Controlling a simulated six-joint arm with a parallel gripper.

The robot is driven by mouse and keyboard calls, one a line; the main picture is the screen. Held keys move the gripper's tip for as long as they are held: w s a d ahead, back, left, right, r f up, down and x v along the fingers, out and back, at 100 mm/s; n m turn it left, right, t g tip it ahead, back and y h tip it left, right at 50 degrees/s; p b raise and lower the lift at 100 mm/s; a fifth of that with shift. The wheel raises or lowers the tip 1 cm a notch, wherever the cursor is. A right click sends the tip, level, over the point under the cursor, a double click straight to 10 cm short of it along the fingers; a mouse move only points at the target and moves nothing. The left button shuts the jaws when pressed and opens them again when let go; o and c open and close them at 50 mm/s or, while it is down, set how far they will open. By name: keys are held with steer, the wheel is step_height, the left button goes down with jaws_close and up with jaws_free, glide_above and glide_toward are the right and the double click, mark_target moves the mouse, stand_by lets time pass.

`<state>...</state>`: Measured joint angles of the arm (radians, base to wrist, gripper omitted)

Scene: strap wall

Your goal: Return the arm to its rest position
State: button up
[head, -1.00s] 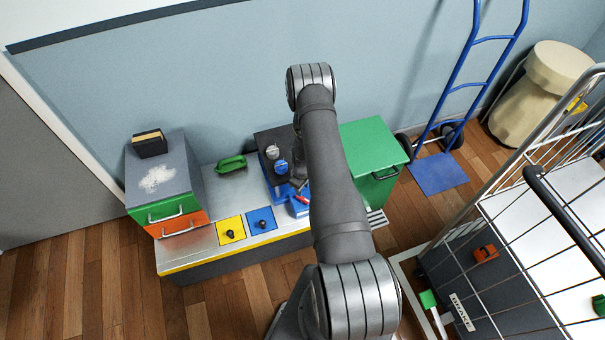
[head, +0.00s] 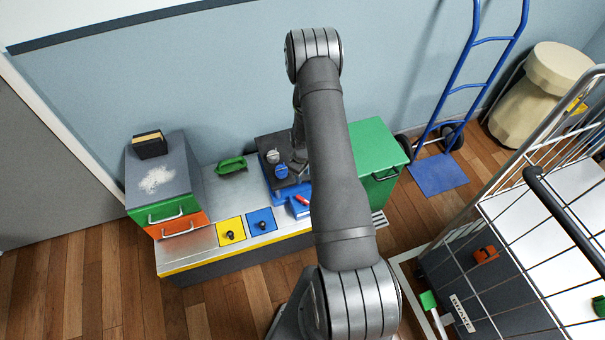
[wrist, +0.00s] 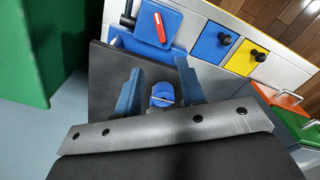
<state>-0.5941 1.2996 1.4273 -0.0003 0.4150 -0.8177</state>
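My arm rises in the middle of the head view, and its forearm hides most of my gripper there. In the wrist view my gripper (wrist: 160,92) shows two blue fingers standing apart, with nothing held between them. A blue knob (wrist: 162,94) on the dark panel (wrist: 105,75) shows in the gap between the fingers, beyond them. In the head view the same panel carries a grey knob (head: 273,156) and the blue knob (head: 281,171). A blue box with a red lever (head: 299,207) is in front of the panel, clear of the fingers.
A green bin (head: 378,150) stands right of the panel. Yellow (head: 230,231) and blue (head: 261,221) knob plates are on the bench front. A wire cage (head: 520,200) and hand truck (head: 440,173) stand right.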

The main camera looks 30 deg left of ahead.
mark_target(303, 199)
stand_by(0.3)
step_height(303, 199, down, 17)
steer(key=shift+f, duration=0.15)
stand_by(0.7)
steer(key=shift+w+r, duration=0.1)
steer(key=shift+r, duration=0.45)
step_height(303, 199, up, 16)
step_height(303, 199, down, 17)
steer(key=shift+f, duration=0.2)
steer(key=m, duration=0.4)
steer(key=shift+r+m, duration=0.1)
steer(key=shift+m, duration=0.2)
steer(key=m, duration=0.4)
steer(key=shift+m, duration=0.4)
stand_by(1.6)
